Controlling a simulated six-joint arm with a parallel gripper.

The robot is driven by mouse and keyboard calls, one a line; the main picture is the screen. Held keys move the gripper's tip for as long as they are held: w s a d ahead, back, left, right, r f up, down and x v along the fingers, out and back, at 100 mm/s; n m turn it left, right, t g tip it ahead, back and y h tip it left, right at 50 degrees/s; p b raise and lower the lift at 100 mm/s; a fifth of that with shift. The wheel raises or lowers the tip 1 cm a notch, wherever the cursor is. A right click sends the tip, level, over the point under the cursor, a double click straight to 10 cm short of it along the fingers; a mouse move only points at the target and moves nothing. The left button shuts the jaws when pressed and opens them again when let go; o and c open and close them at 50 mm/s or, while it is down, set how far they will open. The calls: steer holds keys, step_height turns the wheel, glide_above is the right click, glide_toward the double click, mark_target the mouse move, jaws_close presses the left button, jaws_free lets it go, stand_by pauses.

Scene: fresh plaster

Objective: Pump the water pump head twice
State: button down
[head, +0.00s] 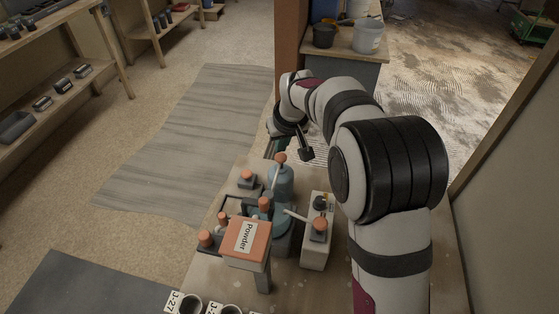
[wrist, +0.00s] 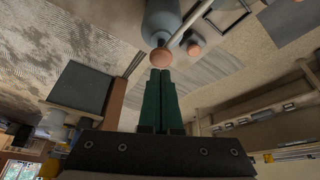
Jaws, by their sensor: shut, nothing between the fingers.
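The water pump is taken to be the blue rounded bottle (head: 283,182) on the table, with an orange head (head: 280,158) on top. In the wrist view the bottle (wrist: 160,20) is at the top, and its orange head (wrist: 161,57) appears just beyond my fingertips. A pale spout or rod runs from near the head toward the upper right. My gripper (wrist: 160,72) has its green fingers shut together, with nothing between them. In the head view my gripper (head: 271,153) is beside the head, near its upper left. I cannot tell whether they touch.
A box labelled Powder (head: 248,240) stands in front of the bottle. A white dispenser (head: 315,250) with an orange knob is to its right. Small orange-topped items (head: 207,239) stand at left, and labelled cups (head: 190,303) at the front edge.

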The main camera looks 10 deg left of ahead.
steer(key=shift+f, duration=0.1)
stand_by(0.5)
steer(key=shift+f, duration=1.2)
steer(key=shift+r, duration=1.35)
step_height(320, 180, up, 6)
